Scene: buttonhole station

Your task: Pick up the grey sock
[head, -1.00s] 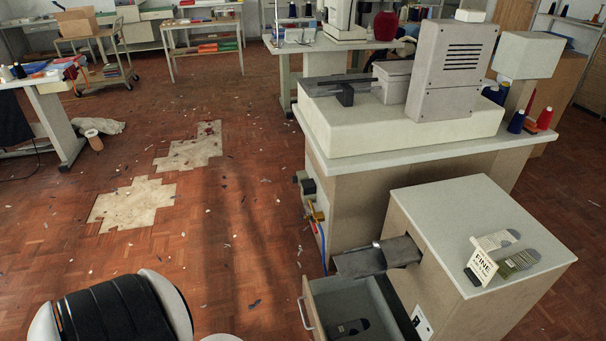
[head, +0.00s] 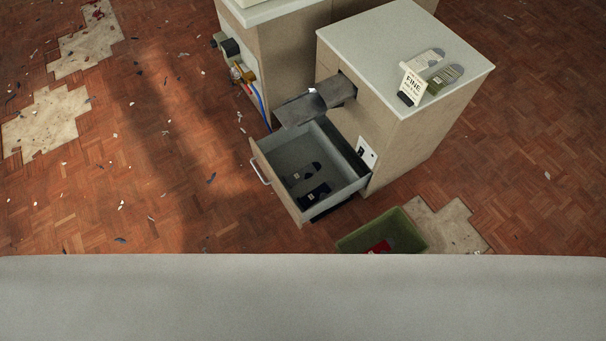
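Two flat socks lie side by side on the pale top of the cabinet (head: 345,38). One is a light grey sock (head: 426,60) with a darker grey end; the other is an olive sock (head: 439,84) with a grey end. In the open drawer (head: 335,155) lie a dark grey or blackish sock (head: 303,175) and a black sock (head: 314,194) with a pale label. Neither of my grippers is in view.
A small "FINE" sign (head: 412,82) stands at the cabinet top's front edge, beside the socks. A metal chute (head: 302,106) juts out above the drawer. A green bin (head: 360,238) with something red inside stands on the floor. Open floor lies left.

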